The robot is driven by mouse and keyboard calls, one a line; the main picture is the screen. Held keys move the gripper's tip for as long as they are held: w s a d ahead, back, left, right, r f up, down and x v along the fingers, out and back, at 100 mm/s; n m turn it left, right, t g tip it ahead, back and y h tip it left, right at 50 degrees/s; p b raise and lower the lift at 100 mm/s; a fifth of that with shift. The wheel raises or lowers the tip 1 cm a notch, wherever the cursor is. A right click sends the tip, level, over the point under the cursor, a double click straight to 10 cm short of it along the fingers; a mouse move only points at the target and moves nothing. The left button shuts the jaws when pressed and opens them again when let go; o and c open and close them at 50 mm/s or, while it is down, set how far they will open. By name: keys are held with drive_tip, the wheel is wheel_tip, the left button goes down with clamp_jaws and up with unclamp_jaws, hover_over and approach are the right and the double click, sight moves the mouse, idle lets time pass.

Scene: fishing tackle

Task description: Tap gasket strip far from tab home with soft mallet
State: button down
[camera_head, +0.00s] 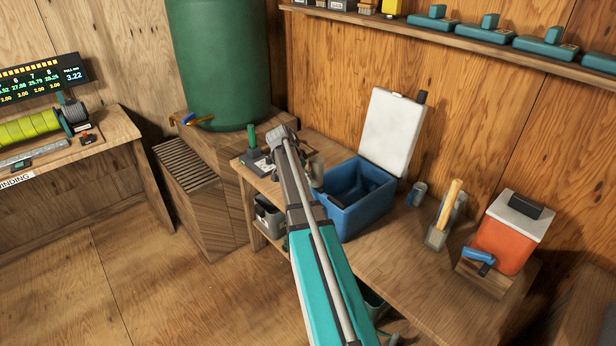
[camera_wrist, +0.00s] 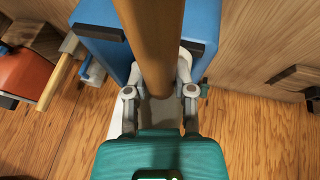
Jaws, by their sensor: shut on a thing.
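My gripper (camera_wrist: 158,90) is shut on a thick brown wooden handle (camera_wrist: 152,35) in the wrist view. It looks like a mallet's handle, but no head can be made out. In the head view, my arm hides most of the gripper and the held tool. The open blue cooler box (camera_head: 375,205) stands on the bench beside my arm, with its white lid (camera_head: 393,132) raised behind it. The blue box also shows beyond the handle in the wrist view (camera_wrist: 108,62). Dark pieces show at the box, but I cannot tell which is the gasket strip or tab.
An orange cooler (camera_head: 497,243) stands at the right, with a blue-handled tool (camera_head: 478,256) in front. A pale wooden-handled tool (camera_head: 449,203) stands in a grey holder. A green barrel (camera_head: 218,65) is behind at left. The bench front (camera_head: 420,290) has bare space.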

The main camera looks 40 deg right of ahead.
drive_tip(key=shift+f+b, duration=0.4)
drive_tip(key=shift+f, duration=0.35)
wheel_tip(320, 180, up, 5)
drive_tip(key=p, duration=0.5)
drive_tip(key=shift+f, duration=0.1)
wheel_tip(320, 180, down, 5)
drive_tip(key=b, duration=0.5)
drive_tip(key=shift+r+p, duration=2.05)
drive_tip(key=shift+r, duration=0.15)
drive_tip(key=shift+r, duration=0.15)
